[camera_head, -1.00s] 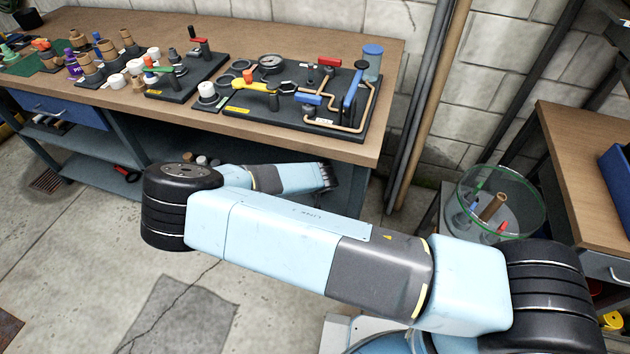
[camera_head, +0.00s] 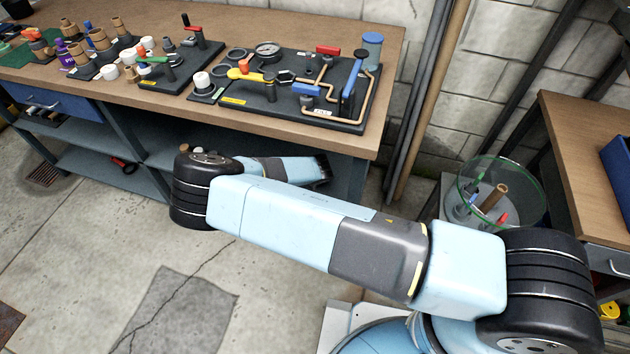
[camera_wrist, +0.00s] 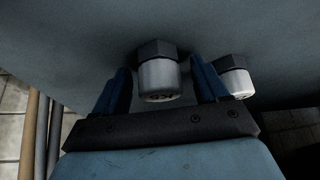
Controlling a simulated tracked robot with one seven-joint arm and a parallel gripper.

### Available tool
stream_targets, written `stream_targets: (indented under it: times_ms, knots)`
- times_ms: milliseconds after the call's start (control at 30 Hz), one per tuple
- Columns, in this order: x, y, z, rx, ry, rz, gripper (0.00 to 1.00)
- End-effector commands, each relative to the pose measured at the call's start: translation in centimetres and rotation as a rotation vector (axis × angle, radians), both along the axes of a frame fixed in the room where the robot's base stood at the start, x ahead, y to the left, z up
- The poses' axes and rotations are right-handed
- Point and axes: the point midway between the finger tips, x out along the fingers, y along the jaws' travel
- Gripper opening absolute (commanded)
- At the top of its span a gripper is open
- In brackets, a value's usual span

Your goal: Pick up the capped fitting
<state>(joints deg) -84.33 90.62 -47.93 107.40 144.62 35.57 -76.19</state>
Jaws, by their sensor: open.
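In the wrist view a capped fitting (camera_wrist: 160,78), a dark hex nut with a whitish rounded cap bearing dark marks, stands out from a grey-blue surface. My gripper (camera_wrist: 159,68) is open, with one blue finger on each side of this fitting. A gap shows on both sides, so the fingers look apart from it. A second similar fitting (camera_wrist: 238,78) is just right of the right finger, partly hidden by it. In the head view my arm's far end reaches below the bench edge, and the gripper's fingers cannot be made out there.
The workbench (camera_head: 300,146) carries a valve-and-gauge board (camera_head: 262,97) and several fittings. Its lower shelf (camera_head: 95,165) lies under the top, close to my arm. Upright pipes (camera_head: 420,110) stand right of the bench. A glass-rimmed bin (camera_head: 462,190) stands further right.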

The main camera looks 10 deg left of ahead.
Motion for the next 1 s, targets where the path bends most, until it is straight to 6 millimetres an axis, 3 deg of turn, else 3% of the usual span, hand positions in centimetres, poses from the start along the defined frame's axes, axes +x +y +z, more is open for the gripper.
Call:
stream_targets:
  times_ms: [133, 733, 1000]
  knots:
    - [-0.02, 0.01, 0.01, 0.0, 0.0, 0.0, 0.73]
    - [-0.05, 0.03, 0.02, 0.001, 0.0, 0.0, 0.16]
    - [-0.02, 0.02, 0.14, 0.001, 0.0, 0.0, 0.14]
